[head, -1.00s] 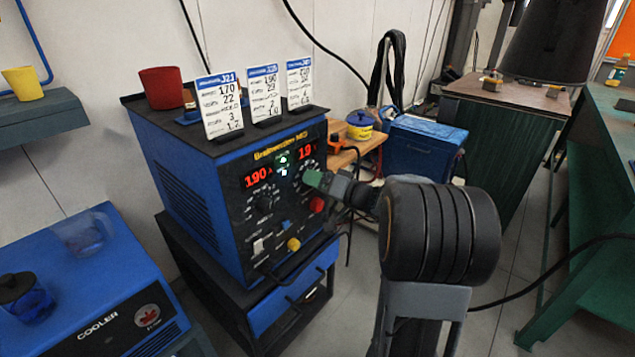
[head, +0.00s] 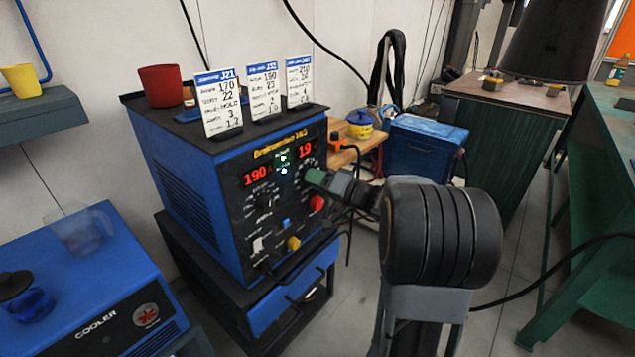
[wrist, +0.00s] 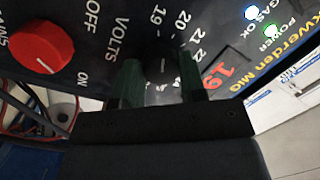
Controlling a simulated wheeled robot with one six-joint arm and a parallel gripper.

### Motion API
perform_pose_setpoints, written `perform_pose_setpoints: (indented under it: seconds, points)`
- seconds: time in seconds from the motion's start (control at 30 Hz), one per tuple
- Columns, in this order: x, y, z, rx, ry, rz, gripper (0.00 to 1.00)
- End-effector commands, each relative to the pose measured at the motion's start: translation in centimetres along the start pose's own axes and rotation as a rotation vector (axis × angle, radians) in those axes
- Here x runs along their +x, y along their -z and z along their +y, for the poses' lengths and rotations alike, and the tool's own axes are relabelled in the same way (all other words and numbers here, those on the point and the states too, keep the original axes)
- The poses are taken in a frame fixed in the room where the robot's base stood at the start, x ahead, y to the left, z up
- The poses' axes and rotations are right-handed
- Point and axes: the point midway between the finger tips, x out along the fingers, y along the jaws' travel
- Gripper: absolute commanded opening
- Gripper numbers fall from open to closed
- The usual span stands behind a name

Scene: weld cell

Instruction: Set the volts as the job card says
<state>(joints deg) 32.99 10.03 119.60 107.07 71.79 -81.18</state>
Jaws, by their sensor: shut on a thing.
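The blue welder (head: 183,188) has a black front panel with red readouts: 190 on the left (head: 258,176) and 19 on the right (head: 306,149). My gripper (head: 314,178) is at the upper right dial, mostly covering it. In the wrist view my gripper (wrist: 162,82) has its green fingers shut on the dark volts knob (wrist: 163,68), one on each side. The scale around it shows 19, 20, 21 and 22. Three job cards stand on top: left J21 (head: 220,104) reads 170 and 22, middle (head: 265,92) seems to read 190 and 23, right (head: 299,82) is unreadable.
A red knob (wrist: 40,47) with OFF and ON marks sits beside the volts knob. Another dial (head: 264,203) and a yellow knob (head: 293,243) are lower on the panel. A red cup (head: 160,86) stands on the welder. A blue cooler (head: 85,285) is at left.

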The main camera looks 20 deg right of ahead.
Motion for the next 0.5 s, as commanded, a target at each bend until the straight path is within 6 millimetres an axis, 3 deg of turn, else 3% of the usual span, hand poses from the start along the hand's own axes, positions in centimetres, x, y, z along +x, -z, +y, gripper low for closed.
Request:
perform_pose_setpoints:
  seconds: [0.5]
  points:
    - [0.02, -0.16, 0.05, 0.468, 0.047, 0.046, 0.15]
